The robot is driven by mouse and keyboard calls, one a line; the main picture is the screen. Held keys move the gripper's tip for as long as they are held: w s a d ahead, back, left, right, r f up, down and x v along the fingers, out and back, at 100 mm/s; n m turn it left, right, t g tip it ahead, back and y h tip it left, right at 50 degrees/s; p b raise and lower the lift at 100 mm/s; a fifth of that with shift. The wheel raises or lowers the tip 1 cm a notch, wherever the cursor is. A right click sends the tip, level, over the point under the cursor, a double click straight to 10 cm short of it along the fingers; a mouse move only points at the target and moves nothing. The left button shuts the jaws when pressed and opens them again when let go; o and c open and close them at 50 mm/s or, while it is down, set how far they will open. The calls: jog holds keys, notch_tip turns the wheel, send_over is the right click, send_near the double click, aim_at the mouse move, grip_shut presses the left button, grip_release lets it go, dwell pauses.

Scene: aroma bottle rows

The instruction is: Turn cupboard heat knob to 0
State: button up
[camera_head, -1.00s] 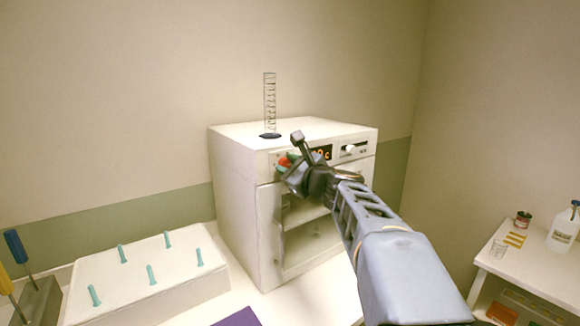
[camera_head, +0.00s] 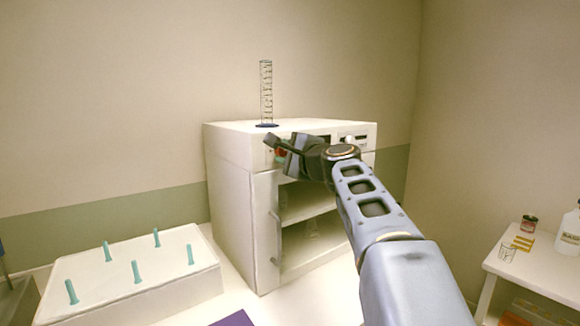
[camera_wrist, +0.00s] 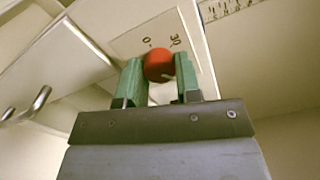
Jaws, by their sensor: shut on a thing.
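The cupboard (camera_head: 232,205) is a white box with a glass-fronted or open lower bay and a control panel along its top front. Its heat knob (camera_wrist: 158,66) is red and round, on a pale plate printed with 0 and 30. In the wrist view my gripper (camera_wrist: 159,72) has its two green fingers on either side of the knob, shut on it. In the head view a bit of the red knob (camera_head: 281,153) shows beside my gripper, whose dark body hides part of the panel. I cannot tell the knob's setting.
A measuring cylinder (camera_head: 266,95) stands on the cupboard top. A door handle (camera_head: 275,238) is below my gripper. A white rack with teal pegs (camera_head: 130,285) is at the left. A side table (camera_head: 505,262) with a bottle (camera_head: 569,237) is at the right.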

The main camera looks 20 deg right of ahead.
jog(key=n+b, duration=0.3)
jog(key=shift+f+n, duration=0.15)
jog(key=shift+n, duration=0.25)
jog(key=n+b, duration=0.3)
jog(key=shift+n, duration=0.3)
jog(key=n+b, duration=0.4)
jog(key=n, duration=0.2)
jog(key=n+b, duration=0.1)
jog(key=n, duration=0.3)
jog(key=shift+f, duration=0.1)
jog(key=n+b, duration=0.1)
jog(key=n, duration=0.2)
jog(key=shift+w+n, duration=0.1)
jog(key=shift+n, duration=0.2)
jog(key=n+b, duration=0.1)
jog(key=n, duration=0.2)
jog(key=shift+n+b, duration=0.45)
jog(key=shift+n, duration=1.65)
